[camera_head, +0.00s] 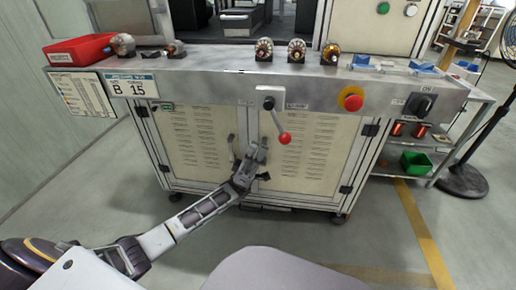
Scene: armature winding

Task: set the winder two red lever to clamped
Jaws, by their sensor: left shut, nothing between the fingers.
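The red lever (284,138) is on the front panel of the winder bench. Small labels flank the pivot, too small to read surely. My left gripper (262,146) is in front of the cabinet doors, just below and left of the red ball. Its fingers are shut and empty, and it looks apart from the lever. My right gripper is out of view.
A red emergency button (351,100) and a black rotary switch (421,104) are to the lever's right. Several armatures (297,52) stand along the bench top near a red bin (79,50). A side shelf holds a green bin (415,162). The floor in front is open.

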